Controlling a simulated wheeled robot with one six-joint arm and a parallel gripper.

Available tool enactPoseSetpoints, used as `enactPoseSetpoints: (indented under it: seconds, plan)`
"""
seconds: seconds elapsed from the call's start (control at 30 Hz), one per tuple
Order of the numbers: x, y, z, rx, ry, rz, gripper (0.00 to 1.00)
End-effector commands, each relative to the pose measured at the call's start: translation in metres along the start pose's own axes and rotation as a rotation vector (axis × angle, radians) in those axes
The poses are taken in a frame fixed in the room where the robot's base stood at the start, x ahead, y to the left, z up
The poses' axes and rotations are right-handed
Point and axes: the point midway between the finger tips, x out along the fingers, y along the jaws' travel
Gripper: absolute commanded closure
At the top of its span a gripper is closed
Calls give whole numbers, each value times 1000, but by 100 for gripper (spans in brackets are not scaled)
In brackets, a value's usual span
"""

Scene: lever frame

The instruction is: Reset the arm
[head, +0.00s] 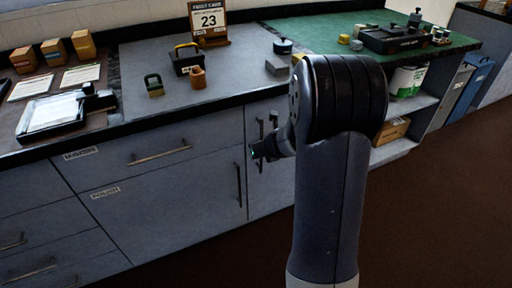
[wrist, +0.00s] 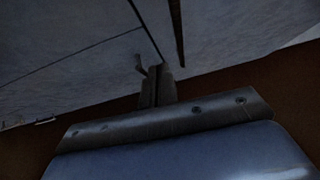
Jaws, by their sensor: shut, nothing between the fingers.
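My arm (head: 330,200) rises in front of the cabinets, with its dark upper joint bent over to the left. My gripper (head: 256,152) shows small and partly hidden at the left of the arm, in front of the grey cabinet doors in the head view. In the wrist view, the two dark fingers of my gripper (wrist: 158,76) lie close together, shut and empty. They point toward the grey cabinet front (wrist: 80,55); whether they touch it I cannot tell.
A green mat (head: 300,30) lies at the back right. Drawer handles (head: 160,154) stick out from the cabinets. Brown floor (head: 450,210) is clear at right.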

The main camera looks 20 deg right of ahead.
Motion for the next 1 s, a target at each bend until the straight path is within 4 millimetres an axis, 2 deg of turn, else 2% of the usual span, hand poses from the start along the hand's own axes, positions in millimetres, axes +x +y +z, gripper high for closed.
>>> enactPoseSetpoints:
  seconds: [0.03, 0.2, 0.43, 0.77, 0.87, 1.0]
  plan:
    - [-12, -1, 2, 1, -1, -2, 100]
    - [-33, -1, 1, 0, 0, -1, 100]
    - [-40, -1, -1, 0, 2, 0, 100]
    - [-35, -1, -2, -1, 2, 0, 100]
    - [-24, 0, -2, -1, 2, 0, 100]
    - [1, 0, -4, -1, 4, 1, 100]
